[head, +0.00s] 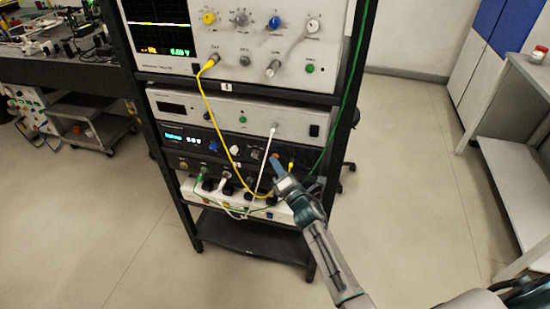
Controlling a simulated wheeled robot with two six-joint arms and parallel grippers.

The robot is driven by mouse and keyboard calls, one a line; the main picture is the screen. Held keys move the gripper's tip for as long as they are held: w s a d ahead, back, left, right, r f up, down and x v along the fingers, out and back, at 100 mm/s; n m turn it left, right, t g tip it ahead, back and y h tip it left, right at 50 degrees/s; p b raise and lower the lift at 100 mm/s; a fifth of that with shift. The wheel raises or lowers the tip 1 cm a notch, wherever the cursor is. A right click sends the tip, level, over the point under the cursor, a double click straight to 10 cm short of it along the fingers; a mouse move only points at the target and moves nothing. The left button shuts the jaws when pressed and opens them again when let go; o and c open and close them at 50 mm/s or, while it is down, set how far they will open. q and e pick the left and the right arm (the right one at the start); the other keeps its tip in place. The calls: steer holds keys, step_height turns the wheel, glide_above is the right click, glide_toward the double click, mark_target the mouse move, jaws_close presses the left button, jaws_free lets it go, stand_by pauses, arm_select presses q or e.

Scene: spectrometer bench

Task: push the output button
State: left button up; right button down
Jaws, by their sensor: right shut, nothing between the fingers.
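A black instrument (172,152) with a lit blue-white display (185,138) sits on the middle level of the rack. Its front has a blue knob (213,146) and several sockets along the lower edge. My right gripper (275,161) is shut and empty, with its blue fingertips at the right part of this black front. A small orange-red spot shows just at the fingertips; I cannot tell whether it is the output button or whether the fingers touch it. The gripper hides part of the panel. My left gripper is not in view.
An oscilloscope (228,60) stands on top of the rack, with a white-fronted unit (220,112) below it. A yellow cable (219,130), a white cable (264,162) and a green cable (345,95) hang close to my right gripper. A power strip (275,211) lies below.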

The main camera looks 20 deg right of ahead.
stand_by(0.6)
steer(key=shift+s+a, duration=0.3)
steer(key=shift+s, duration=0.1)
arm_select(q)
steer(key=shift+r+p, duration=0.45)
arm_select(e)
steer(key=s+a, duration=0.3)
steer(key=s, duration=0.2)
steer(key=shift+a, duration=0.2)
